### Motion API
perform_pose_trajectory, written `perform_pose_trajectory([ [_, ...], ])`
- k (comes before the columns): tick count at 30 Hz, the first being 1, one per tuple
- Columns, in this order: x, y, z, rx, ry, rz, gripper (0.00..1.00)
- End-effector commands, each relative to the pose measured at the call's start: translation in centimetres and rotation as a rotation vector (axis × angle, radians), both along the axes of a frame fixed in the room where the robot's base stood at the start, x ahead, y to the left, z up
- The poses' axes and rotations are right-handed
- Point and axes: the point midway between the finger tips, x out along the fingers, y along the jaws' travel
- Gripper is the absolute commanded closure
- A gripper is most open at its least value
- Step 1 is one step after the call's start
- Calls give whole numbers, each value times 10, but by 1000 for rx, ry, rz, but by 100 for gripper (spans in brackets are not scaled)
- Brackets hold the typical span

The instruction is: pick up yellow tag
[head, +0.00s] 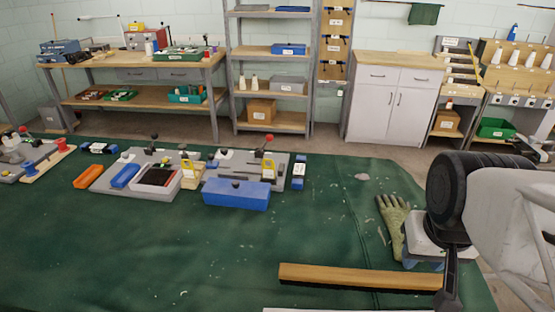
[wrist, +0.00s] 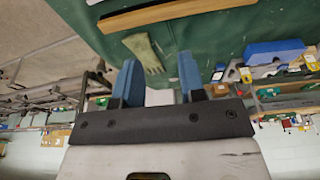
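Two small yellow tag-like pieces show in the head view. One yellow tag (head: 268,169) stands on the right grey fixture plate, just behind the long blue box. The other yellow piece (head: 189,171) is at the right edge of the left grey fixture plate. A small yellow piece (wrist: 246,74) also shows beside the blue box in the wrist view; I cannot tell which it is. My gripper (wrist: 159,82) has its two blue fingers well apart with no tag between them. In the head view my arm is at the right, far from both yellow pieces.
A wooden bar (head: 360,278) lies at the front of the green-covered table (head: 220,265). A work glove (head: 394,225) lies near my arm. The blue box (head: 236,194) stands before the right fixture. An orange block (head: 88,176) lies left. The table's middle is clear.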

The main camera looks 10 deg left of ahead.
Motion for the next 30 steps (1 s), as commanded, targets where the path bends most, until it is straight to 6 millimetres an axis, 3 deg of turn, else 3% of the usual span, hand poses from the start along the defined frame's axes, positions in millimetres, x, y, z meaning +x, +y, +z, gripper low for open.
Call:
perform_pose_trajectory([
  [5,3,1,1,3,2,-8,63],
  [11,23,5,8,17,10,-54,63],
  [17,63,15,20,44,26,-152,63],
  [30,170,54,36,106,67,-422,63],
])
